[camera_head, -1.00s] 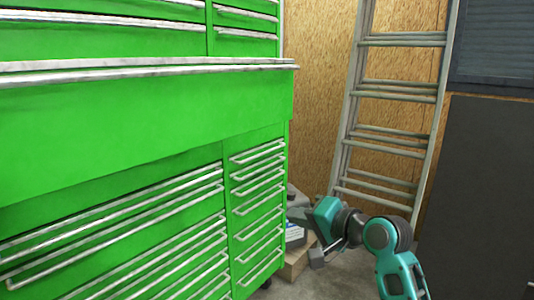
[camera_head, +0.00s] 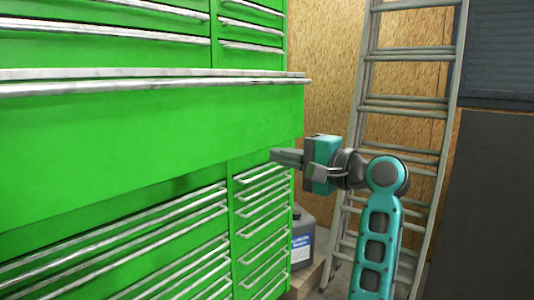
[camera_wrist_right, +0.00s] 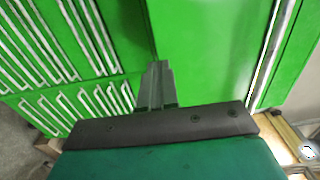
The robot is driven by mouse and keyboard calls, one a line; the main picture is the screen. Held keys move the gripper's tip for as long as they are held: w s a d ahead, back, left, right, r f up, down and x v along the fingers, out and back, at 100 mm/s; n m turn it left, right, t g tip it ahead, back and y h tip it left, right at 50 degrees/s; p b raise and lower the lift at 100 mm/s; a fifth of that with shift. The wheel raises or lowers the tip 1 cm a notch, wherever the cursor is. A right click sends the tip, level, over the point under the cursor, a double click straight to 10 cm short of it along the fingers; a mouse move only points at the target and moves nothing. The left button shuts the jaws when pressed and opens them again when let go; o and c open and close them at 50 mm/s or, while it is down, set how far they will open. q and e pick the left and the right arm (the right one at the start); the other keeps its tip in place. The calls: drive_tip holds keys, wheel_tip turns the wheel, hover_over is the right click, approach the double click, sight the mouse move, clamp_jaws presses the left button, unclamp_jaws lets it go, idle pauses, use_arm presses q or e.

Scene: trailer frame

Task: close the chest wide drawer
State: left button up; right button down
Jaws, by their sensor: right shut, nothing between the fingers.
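The green chest's wide drawer (camera_head: 140,130) stands out from the chest body, with a silver strip along its top edge. It casts a shadow on the narrow drawers below. My right gripper (camera_head: 274,156) is shut and empty, in front of the drawer's lower right end. In the right wrist view the closed fingers (camera_wrist_right: 157,72) point at the green drawer front (camera_wrist_right: 212,45). I cannot tell whether the fingertips touch it. My left gripper is not in view.
Several narrow drawers with silver handles (camera_head: 262,218) fill the chest below. A metal ladder (camera_head: 412,106) leans against the wooden wall behind my right arm.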

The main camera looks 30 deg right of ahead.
sight(255, 150)
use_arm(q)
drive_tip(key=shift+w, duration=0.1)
use_arm(e)
drive_tip(key=shift+x, duration=2.05)
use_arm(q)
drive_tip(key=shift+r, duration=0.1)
use_arm(e)
drive_tip(key=shift+w, duration=0.1)
